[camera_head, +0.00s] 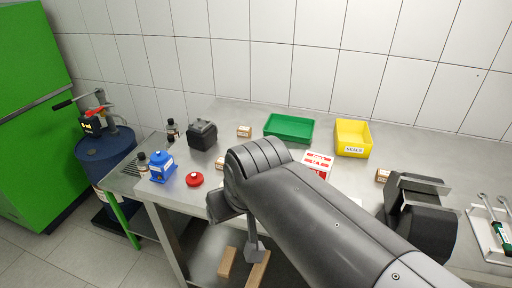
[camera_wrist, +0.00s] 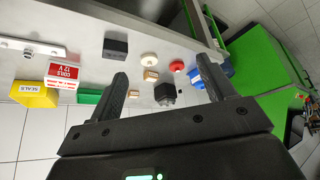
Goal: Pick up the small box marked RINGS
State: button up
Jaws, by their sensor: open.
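I cannot read the word RINGS on any box. Several small tan boxes with pale labels lie on the steel bench. In the head view one (camera_head: 244,131) is near the wall, one (camera_head: 220,162) is partly behind my arm, and one (camera_head: 383,175) is at the right. In the wrist view one small box (camera_wrist: 151,75) shows between the fingers, and another (camera_wrist: 133,93) is close beside the left finger. My gripper (camera_wrist: 161,68) is open with nothing between its fingers, apart from the boxes.
A green bin (camera_head: 289,127), a yellow SEALS bin (camera_head: 353,138) and a red-and-white box (camera_head: 318,164) stand at the back. A blue container (camera_head: 161,167), a red round part (camera_head: 195,179) and a black block (camera_head: 203,134) are at the left. A tool tray (camera_head: 493,235) is far right.

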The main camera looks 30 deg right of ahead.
jog(key=w+d+f+m+g+h, duration=0.1)
jog(key=w+d+m, duration=0.1)
jog(key=w+d, duration=0.5)
jog(key=w+d+m+h, duration=0.1)
jog(key=w+d+m, duration=0.15)
jog(key=w, duration=0.85)
jog(key=w+d+f+m+g+h, duration=0.1)
jog(key=w+d+m, duration=0.1)
jog(key=w+d, duration=0.5)
jog(key=shift+m, duration=0.95)
jog(key=w+d+f, duration=0.3)
jog(key=w+f, duration=0.1)
jog(key=f, duration=0.1)
jog(key=w+d+f, duration=0.3)
jog(key=w+f, duration=0.1)
jog(key=f, duration=0.1)
jog(key=w+d+f, duration=0.3)
jog(key=w+f, duration=0.1)
jog(key=f, duration=0.2)
jog(key=shift+w+d, duration=0.15)
jog(key=shift+c, duration=0.3)
jog(key=c, duration=1)
jog(key=shift+r, duration=0.1)
